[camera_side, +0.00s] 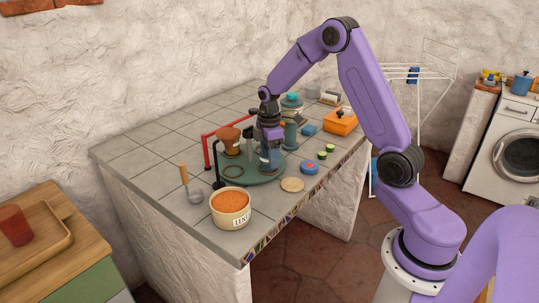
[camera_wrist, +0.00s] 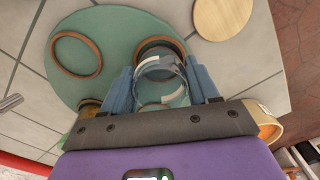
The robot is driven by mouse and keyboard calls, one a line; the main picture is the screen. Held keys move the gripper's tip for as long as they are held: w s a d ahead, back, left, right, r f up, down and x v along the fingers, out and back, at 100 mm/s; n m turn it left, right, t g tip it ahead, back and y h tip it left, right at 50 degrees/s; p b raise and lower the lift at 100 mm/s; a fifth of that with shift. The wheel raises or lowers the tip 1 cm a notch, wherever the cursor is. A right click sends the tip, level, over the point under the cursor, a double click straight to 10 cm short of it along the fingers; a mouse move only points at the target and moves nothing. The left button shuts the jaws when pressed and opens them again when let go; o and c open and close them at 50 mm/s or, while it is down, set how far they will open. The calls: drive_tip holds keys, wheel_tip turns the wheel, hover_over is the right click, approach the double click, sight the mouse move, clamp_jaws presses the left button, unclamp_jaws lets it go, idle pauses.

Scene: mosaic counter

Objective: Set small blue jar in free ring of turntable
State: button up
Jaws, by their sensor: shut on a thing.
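My gripper (camera_side: 268,150) is over the right part of the green turntable (camera_side: 262,181) on the counter. Its blue fingers (camera_wrist: 167,88) are shut on the small blue jar (camera_side: 269,159), which looks glassy with a pale label band in the wrist view (camera_wrist: 160,86). The jar is upright over the turntable; I cannot tell whether its base touches. A brown ring (camera_wrist: 158,42) lies right by the jar, partly hidden behind it. A brown-topped jar (camera_side: 229,138) stands at the turntable's back left.
A lentil tub (camera_side: 230,208) and a ladle (camera_side: 194,194) are in front and left. A round wooden disc (camera_side: 292,184) and a blue-and-red piece (camera_side: 309,167) lie right. A red rail (camera_side: 208,152) runs behind the turntable.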

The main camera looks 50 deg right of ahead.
drive_tip(key=o, duration=1.2)
wheel_tip(320, 180, up, 7)
idle(0.6)
